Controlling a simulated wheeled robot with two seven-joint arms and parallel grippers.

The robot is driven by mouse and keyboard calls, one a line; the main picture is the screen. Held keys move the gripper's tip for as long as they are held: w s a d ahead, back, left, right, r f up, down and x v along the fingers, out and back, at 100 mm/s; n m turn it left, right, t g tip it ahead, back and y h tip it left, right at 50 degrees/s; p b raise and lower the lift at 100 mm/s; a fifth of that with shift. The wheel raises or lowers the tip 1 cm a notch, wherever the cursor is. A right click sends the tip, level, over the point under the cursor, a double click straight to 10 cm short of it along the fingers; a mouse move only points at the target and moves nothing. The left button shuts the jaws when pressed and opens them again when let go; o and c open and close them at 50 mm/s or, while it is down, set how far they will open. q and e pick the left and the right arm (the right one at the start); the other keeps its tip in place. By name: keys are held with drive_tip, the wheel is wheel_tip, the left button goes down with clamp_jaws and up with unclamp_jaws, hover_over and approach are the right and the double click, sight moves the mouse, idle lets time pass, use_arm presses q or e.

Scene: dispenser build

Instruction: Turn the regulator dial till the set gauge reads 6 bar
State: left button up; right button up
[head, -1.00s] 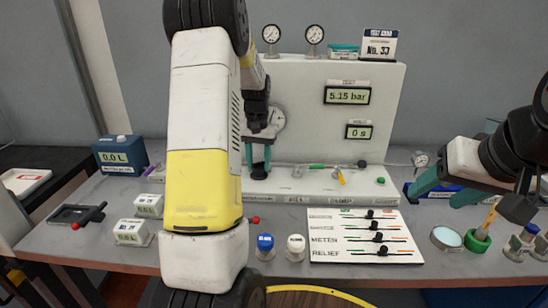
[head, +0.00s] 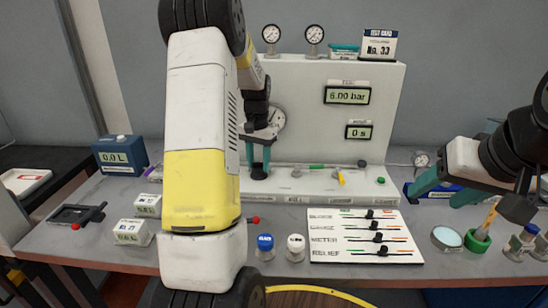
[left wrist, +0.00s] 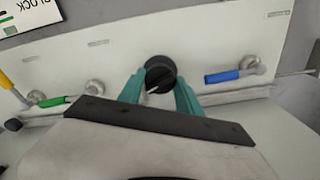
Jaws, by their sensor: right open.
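The regulator dial (left wrist: 160,75) is a black round knob with a white pointer mark, at the foot of the white panel. It also shows in the head view (head: 259,172). My left gripper (left wrist: 160,92) has its teal fingers on both sides of the dial, closed on it; it shows in the head view (head: 258,158) too. The set gauge (head: 347,96), a digital display on the panel, reads 6.00 bar. My right gripper (head: 445,193) is open and empty at the right, above the bench.
A second display (head: 358,132) reads 0 s. A blue-handled valve (left wrist: 222,76) and a green-handled valve (left wrist: 52,101) flank the dial. A slider board (head: 365,236), bottles and a green cup (head: 478,240) stand on the bench. My left arm hides part of the bench.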

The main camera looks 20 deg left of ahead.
sight(259, 163)
use_arm(q)
drive_tip(key=o, duration=0.4)
wheel_tip(259, 163, up, 8)
drive_tip(key=shift+f, duration=0.1)
idle(0.6)
drive_tip(key=s+d+r+t, duration=0.2)
drive_tip(key=s+d+r, duration=0.3)
drive_tip(key=s+r, duration=0.15)
drive_tip(key=s+d+r+t, duration=0.1)
drive_tip(key=s+d, duration=0.2)
drive_tip(key=s, duration=0.3)
drive_tip(key=s+d+r+t+h, duration=0.1)
drive_tip(key=s+d, duration=0.2)
drive_tip(key=s, duration=0.4)
drive_tip(key=s+d+r+n+t+h, duration=0.1)
drive_tip(key=s+d+t, duration=0.1)
drive_tip(key=s, duration=0.5)
drive_tip(key=shift+d, duration=0.75)
